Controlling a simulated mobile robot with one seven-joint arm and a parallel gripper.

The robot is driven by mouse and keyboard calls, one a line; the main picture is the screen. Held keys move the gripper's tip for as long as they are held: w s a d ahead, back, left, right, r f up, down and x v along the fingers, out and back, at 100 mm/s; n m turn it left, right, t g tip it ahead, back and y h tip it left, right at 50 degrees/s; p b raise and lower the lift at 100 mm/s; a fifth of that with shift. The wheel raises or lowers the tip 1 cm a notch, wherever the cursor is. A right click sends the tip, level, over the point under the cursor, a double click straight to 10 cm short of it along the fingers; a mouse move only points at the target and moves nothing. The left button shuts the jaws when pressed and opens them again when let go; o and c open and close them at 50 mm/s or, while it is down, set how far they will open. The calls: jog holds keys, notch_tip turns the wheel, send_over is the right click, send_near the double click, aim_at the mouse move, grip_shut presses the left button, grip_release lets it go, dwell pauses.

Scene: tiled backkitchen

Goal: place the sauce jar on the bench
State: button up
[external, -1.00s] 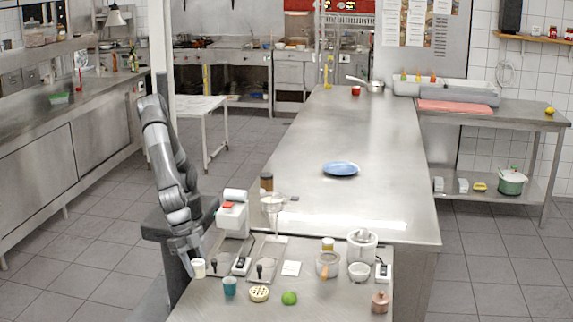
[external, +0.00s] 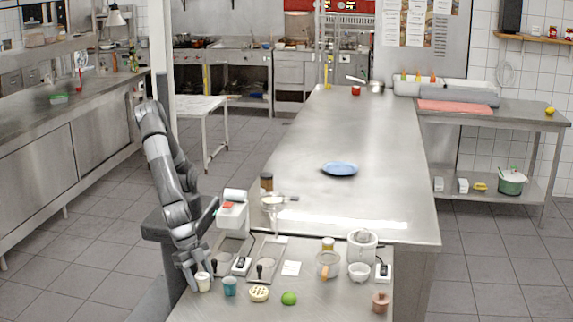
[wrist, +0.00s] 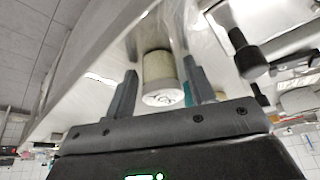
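A small cream jar or cup (external: 203,282) stands at the front left of the near steel counter. In the wrist view the cream jar (wrist: 160,72) has a pale round end with dark marks facing the camera. I cannot tell for sure that it is the sauce jar. My gripper (external: 195,279) is low at the counter, around the jar. In the wrist view my gripper's fingers (wrist: 157,92) stand apart, one on each side of the jar, with narrow gaps. A brown jar (external: 266,182) stands on the long steel bench (external: 345,130), at its left edge.
A teal cup (external: 229,287) stands close to the right of the cream jar. A round yellowish item (external: 259,293), a lime (external: 289,298) and a copper-coloured pot (external: 380,302) line the front. Scales and a coffee machine stand behind.

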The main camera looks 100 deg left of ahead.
jog(key=shift+o, duration=0.9)
jog(key=shift+r, duration=0.2)
jog(key=v, duration=1.2)
jog(key=shift+a, duration=0.1)
